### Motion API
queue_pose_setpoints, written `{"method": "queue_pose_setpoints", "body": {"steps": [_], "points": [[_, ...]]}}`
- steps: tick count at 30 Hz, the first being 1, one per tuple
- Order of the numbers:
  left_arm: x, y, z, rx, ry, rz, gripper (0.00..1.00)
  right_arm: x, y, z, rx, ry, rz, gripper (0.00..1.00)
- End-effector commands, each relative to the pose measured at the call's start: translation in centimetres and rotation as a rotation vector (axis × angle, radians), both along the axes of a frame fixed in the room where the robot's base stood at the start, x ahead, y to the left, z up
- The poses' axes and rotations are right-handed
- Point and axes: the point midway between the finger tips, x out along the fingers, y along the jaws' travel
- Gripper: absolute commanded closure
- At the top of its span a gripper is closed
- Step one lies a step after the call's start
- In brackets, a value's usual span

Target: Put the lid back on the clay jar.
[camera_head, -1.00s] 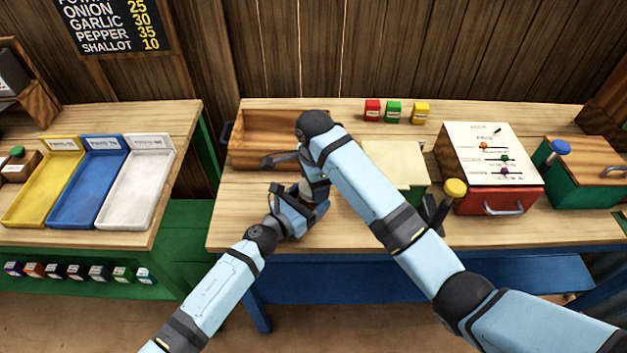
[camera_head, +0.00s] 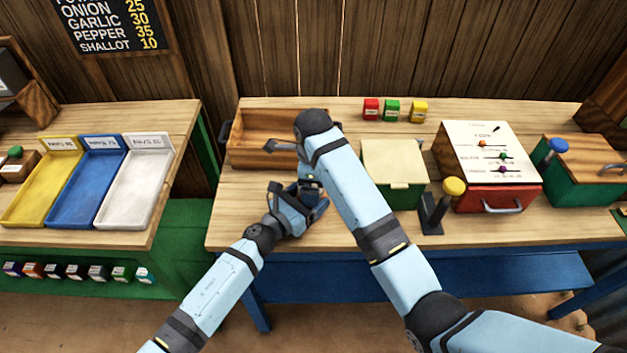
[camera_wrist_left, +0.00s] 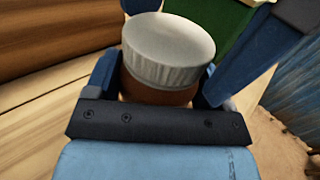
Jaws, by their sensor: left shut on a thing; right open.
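The clay jar (camera_wrist_left: 155,92) shows in the left wrist view as a brown body between the fingers of my left gripper (camera_wrist_left: 160,80). The pale grey lid (camera_wrist_left: 168,40) sits on top of the jar, looking slightly tilted in that view. My left gripper is shut on the jar and also shows in the head view (camera_head: 297,208), low over the table. My right gripper (camera_head: 309,188) is open, close above the left one. Blue parts behind and right of the lid in the wrist view appear to be its fingers. My arms hide the jar and lid in the head view.
A wooden tray (camera_head: 240,152) stands behind my grippers. To the right are a green box with a cream top (camera_head: 394,165), a black stand with a yellow knob (camera_head: 432,222) and a red panel box (camera_head: 500,200). The table front at left (camera_head: 232,225) is clear.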

Motion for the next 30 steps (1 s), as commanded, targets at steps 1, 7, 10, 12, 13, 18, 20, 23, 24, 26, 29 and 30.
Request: {"method": "queue_pose_setpoints", "body": {"steps": [1, 7, 10, 12, 13, 18, 20, 23, 24, 26, 29, 30], "points": [[0.0, 0.0, -0.1, 0.001, 0.001, 0.001, 0.91, 0.0, 0.0, 0.2, 0.001, -0.001, 0.000, 0.07], [0.0, 0.0, -0.1, 0.001, 0.001, 0.000, 0.91, 0.0, 0.1, 2.5, 0.003, -0.001, 0.000, 0.07], [0.0, 0.0, -0.1, 0.001, 0.001, 0.000, 0.91, 0.0, 0.1, 3.8, 0.001, 0.000, 0.001, 0.07], [0.0, 0.0, -0.1, 0.001, 0.001, 0.000, 0.91, 0.0, 0.0, 4.3, 0.001, -0.001, 0.001, 0.07], [0.0, 0.0, -0.1, 0.001, 0.001, 0.000, 0.91, 0.0, 0.0, 4.4, 0.001, 0.000, 0.001, 0.07], [0.0, 0.0, 0.0, 0.001, 0.001, 0.000, 0.91, 0.0, 0.0, 4.4, 0.000, 0.000, 0.001, 0.07], [0.0, 0.0, 0.0, 0.001, 0.001, 0.000, 0.91, 0.0, 0.0, 4.4, 0.000, 0.000, 0.001, 0.11], [0.0, 0.0, 0.0, 0.000, 0.000, 0.000, 0.91, 0.1, 0.1, 4.6, 0.000, -0.005, 0.026, 0.11], [0.0, 0.0, 0.0, 0.000, 0.000, 0.000, 0.91, 0.2, 0.2, 4.7, 0.001, -0.010, 0.057, 0.11], [0.0, 0.0, 0.0, 0.000, 0.000, 0.000, 0.91, 0.4, 0.4, 5.1, 0.003, -0.022, 0.127, 0.11], [0.0, 0.0, 0.0, 0.000, 0.000, 0.000, 0.91, 0.8, 1.2, 6.1, 0.005, -0.054, 0.324, 0.11], [0.0, 0.0, 0.0, 0.000, 0.000, 0.000, 0.91, 1.0, 1.5, 6.5, 0.004, -0.068, 0.423, 0.11]]}}
